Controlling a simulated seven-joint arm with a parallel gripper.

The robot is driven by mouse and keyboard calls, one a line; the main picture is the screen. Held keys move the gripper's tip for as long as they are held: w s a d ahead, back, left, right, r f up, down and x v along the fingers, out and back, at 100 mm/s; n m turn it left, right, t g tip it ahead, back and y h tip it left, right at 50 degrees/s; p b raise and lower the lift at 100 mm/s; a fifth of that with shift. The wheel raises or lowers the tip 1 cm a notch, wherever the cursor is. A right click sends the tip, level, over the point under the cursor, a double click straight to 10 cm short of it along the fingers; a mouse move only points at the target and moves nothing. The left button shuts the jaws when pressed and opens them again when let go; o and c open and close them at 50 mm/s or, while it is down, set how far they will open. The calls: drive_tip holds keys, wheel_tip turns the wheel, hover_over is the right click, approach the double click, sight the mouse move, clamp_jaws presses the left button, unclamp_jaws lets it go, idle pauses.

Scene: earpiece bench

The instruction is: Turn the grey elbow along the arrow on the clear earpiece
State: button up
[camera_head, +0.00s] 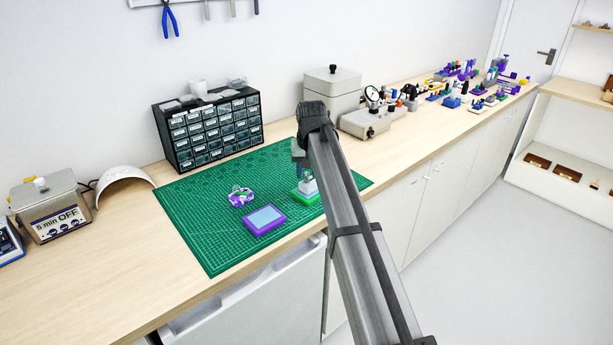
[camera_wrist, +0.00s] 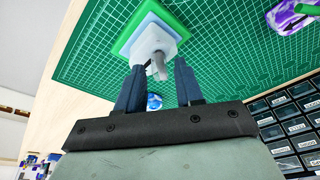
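My gripper (camera_wrist: 156,67) is open, with its two dark fingers apart. In the wrist view a small grey part (camera_wrist: 158,68), possibly the grey elbow, shows between the fingertips; I see no clear contact. It sticks out of a pale block (camera_wrist: 152,42) on a green base (camera_wrist: 125,42). In the head view the green base (camera_head: 306,199) is on the mat beneath my gripper, partly hidden by my arm. A purple-and-white piece (camera_head: 241,198) with clear and green bits lies to its left. The wrist view shows it cut off (camera_wrist: 292,14), with a dark mark, perhaps an arrow. Which piece is the clear earpiece, I cannot tell.
A purple tray with a light blue pad (camera_head: 265,219) lies near the front of the green cutting mat (camera_head: 207,220). A drawer cabinet (camera_head: 209,126) stands behind the mat. A grey machine (camera_head: 364,121) is behind my arm. The mat's left part is clear.

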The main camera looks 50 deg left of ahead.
drive_tip(key=shift+f, duration=0.1)
clamp_jaws()
idle(0.8)
